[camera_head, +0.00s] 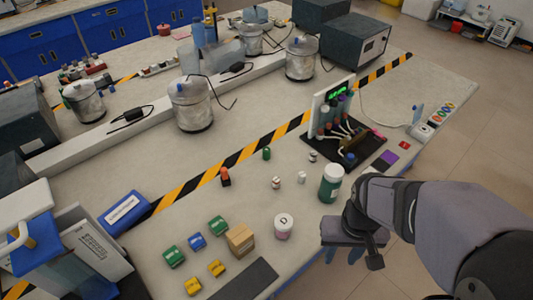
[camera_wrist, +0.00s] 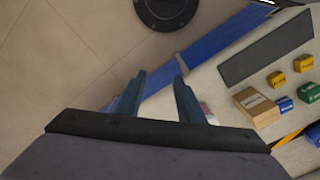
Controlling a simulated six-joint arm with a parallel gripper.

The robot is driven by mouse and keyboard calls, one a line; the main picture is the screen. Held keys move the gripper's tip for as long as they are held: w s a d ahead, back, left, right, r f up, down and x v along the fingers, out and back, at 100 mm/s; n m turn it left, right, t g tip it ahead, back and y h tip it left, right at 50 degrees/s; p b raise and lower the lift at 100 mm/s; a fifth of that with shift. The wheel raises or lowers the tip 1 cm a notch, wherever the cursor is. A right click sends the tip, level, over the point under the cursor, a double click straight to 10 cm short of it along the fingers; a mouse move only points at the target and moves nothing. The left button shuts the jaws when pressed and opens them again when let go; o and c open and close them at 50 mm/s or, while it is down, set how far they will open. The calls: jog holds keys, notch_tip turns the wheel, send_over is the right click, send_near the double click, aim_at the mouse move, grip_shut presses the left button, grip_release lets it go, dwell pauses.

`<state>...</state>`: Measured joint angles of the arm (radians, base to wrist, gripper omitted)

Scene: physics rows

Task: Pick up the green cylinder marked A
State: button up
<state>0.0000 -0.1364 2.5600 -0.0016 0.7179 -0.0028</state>
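A larger green cylinder (camera_head: 331,184) with a pale top stands upright near the bench's front edge in the head view. A small dark green cylinder (camera_head: 266,153) stands farther back, close to the striped tape. I cannot read a letter A on either one. My gripper (camera_head: 343,255) is below the larger green cylinder in the picture, at the bench's front edge, apart from it. In the wrist view my gripper (camera_wrist: 160,76) has its two fingers spread with nothing between them. Neither green cylinder can be made out in the wrist view.
A white-topped jar marked D (camera_head: 284,225) stands left of my gripper. A cardboard box (camera_head: 240,240) and several small coloured boxes lie farther left. A black board with a tube rack (camera_head: 350,140) stands behind the larger green cylinder. Small white pieces (camera_head: 301,178) lie nearby.

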jog(key=shift+o, duration=1.3)
jog(key=shift+r, duration=0.1)
notch_tip(320, 180, up, 4)
jog(key=r+t+b, duration=0.1)
jog(key=t+b, duration=0.1)
jog(key=t, duration=1.1)
send_over(265, 154)
jog(key=s, duration=0.5)
jog(key=shift+m+h, duration=0.4)
jog(key=shift+h, duration=0.2)
notch_tip(265, 154, down, 13)
jog(key=shift+s+a+r, duration=0.1)
jog(key=shift+a+r, duration=0.05)
jog(key=shift+p+x, duration=0.4)
jog(key=shift+x, duration=0.7)
